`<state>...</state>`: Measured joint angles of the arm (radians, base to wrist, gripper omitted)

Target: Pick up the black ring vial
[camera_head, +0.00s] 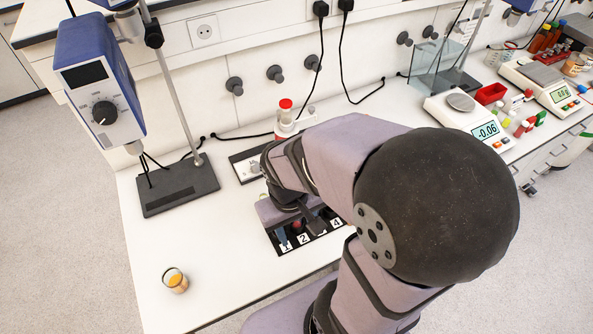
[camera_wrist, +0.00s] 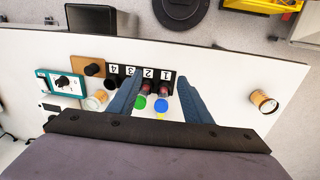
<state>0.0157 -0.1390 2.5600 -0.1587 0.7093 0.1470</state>
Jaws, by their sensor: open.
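A black rack (camera_head: 286,248) with white number labels stands on the bench below my gripper; its labels also show in the wrist view (camera_wrist: 131,72). Several vials stand there. In the wrist view, a green-topped vial (camera_wrist: 140,102) and a blue-topped vial with some yellow (camera_wrist: 161,104) show between the fingers. Dark reddish vials (camera_wrist: 147,87) sit by labels 2 and 1. I cannot make out a black ring on any of them. My gripper (camera_wrist: 162,75) is open above the rack, its fingers spread around these vials. My arm hides part of the rack in the head view.
A small glass of orange liquid (camera_head: 175,281) stands at the front left of the bench. A stirrer stand base (camera_head: 180,188) is at the left. A red-capped bottle (camera_head: 285,110) stands behind my arm. A scale (camera_head: 470,115) stands at the right. The front-left bench is mostly clear.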

